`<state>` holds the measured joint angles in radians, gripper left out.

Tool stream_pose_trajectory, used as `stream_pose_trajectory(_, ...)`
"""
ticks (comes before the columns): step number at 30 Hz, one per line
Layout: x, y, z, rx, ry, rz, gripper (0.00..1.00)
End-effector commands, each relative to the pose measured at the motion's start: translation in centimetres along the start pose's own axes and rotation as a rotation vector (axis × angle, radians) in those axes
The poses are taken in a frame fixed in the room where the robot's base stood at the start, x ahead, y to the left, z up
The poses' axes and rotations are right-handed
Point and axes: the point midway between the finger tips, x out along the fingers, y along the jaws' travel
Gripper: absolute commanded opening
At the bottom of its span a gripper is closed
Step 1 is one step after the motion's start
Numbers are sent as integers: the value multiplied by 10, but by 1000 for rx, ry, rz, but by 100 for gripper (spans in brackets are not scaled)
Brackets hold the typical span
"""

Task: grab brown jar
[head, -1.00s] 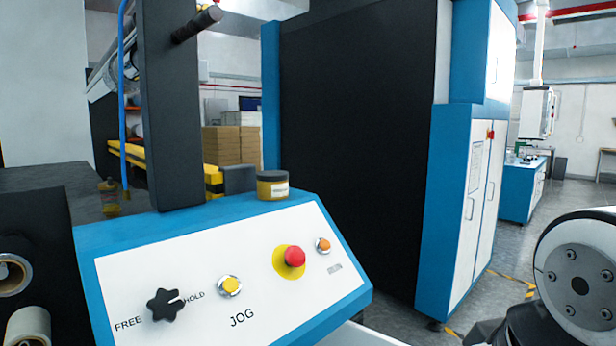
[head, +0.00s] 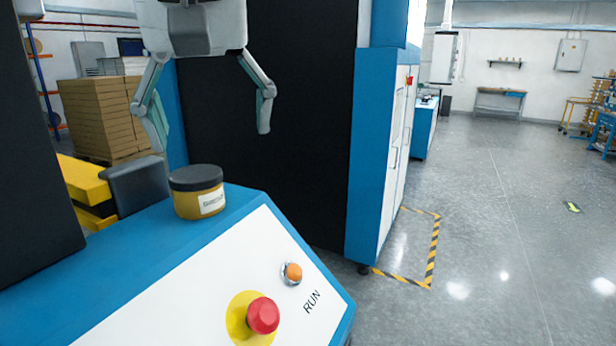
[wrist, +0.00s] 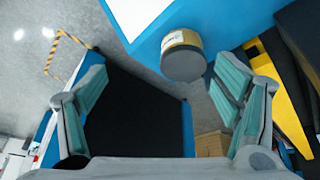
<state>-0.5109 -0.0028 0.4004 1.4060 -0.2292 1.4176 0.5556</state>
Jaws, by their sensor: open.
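The brown jar (head: 198,192) has a yellow-brown body, a white label and a dark grey lid. It stands upright on the blue top edge of the control console (head: 118,262). My gripper (head: 212,142) is open and empty, with its fingers spread, above and beyond the jar in the head view. In the wrist view the jar (wrist: 182,54) is in the upper middle, ahead of the open gripper (wrist: 160,100) and apart from the fingers.
The console face holds a red button (head: 263,315) and an orange button (head: 292,272). A dark block (head: 136,187) is beside the jar on the left. Stacked cartons (head: 105,118) and a blue-and-black cabinet (head: 372,170) stand behind. The floor at right is open.

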Motion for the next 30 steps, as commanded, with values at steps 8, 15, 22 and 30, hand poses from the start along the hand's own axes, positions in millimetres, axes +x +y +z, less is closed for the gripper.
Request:
stream_pose_trajectory(8, 1, -32, -8, -8, -4, -31, 83)
stream_pose_trajectory(15, 47, -32, -9, -8, -4, -30, 83)
stream_pose_trajectory(22, 72, -33, -10, -7, -1, -32, 83)
stream_pose_trajectory(30, 97, -36, -18, -7, -5, -31, 83)
